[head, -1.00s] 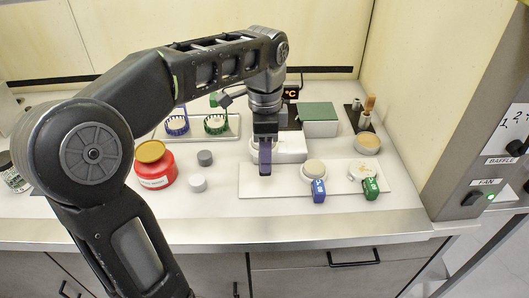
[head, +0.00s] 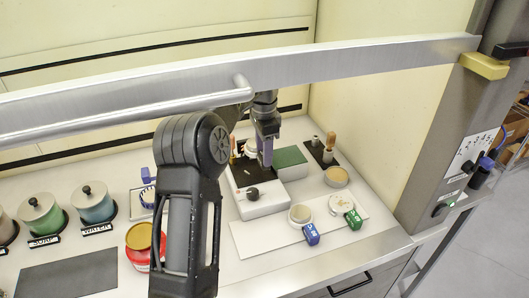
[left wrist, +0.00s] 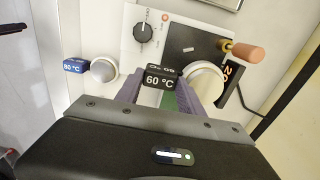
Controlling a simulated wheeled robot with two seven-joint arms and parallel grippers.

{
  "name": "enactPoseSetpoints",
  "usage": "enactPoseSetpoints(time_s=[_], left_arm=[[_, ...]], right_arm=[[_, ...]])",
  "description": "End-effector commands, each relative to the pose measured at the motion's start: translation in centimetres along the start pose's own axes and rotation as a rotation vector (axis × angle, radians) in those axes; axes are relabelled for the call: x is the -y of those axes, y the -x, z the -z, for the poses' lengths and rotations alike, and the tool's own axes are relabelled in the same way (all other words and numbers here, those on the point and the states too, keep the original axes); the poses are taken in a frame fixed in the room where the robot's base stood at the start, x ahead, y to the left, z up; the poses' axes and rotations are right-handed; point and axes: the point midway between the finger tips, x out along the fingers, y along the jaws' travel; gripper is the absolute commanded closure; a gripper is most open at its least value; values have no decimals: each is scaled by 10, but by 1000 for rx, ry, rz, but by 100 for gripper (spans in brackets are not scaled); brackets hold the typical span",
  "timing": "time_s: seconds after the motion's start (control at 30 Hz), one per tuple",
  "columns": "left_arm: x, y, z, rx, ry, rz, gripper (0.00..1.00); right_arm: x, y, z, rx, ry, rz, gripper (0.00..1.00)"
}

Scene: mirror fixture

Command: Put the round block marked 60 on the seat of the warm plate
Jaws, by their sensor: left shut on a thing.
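The warm plate (head: 270,203) is a white unit with a front knob and a black top; its black top (left wrist: 190,50) also shows in the left wrist view. My left gripper (head: 265,150) is at the back right of the plate in the head view. Its purple fingers (left wrist: 160,92) are shut on the black tag marked 60 °C (left wrist: 160,80). The pale round block (left wrist: 205,84) beside that tag shows past the right finger, and it also shows in the head view (head: 251,147). I cannot tell how high it is above the plate. The seat is not clearly visible.
A white tray (head: 270,240) in front holds blocks with a blue tag (head: 311,233) and a green tag (head: 353,219). A green-topped box (head: 290,160) stands right of the plate. A red jar (head: 140,243) is at left. A metal bar (head: 340,56) crosses above the bench.

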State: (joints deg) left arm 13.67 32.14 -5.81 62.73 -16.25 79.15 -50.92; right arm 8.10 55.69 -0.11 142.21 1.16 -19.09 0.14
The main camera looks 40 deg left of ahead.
Motion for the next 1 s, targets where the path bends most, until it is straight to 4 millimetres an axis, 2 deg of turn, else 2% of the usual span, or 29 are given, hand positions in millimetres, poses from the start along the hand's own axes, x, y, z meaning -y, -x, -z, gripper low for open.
enactPoseSetpoints(time_s=[0.43,1.0], left_arm=[[0,-5,0,-1,0,3,100],[0,-50,0,-1,0,3,100]], right_arm=[[-1,-4,0,-2,0,1,64],[-6,-29,2,-12,5,9,64]])
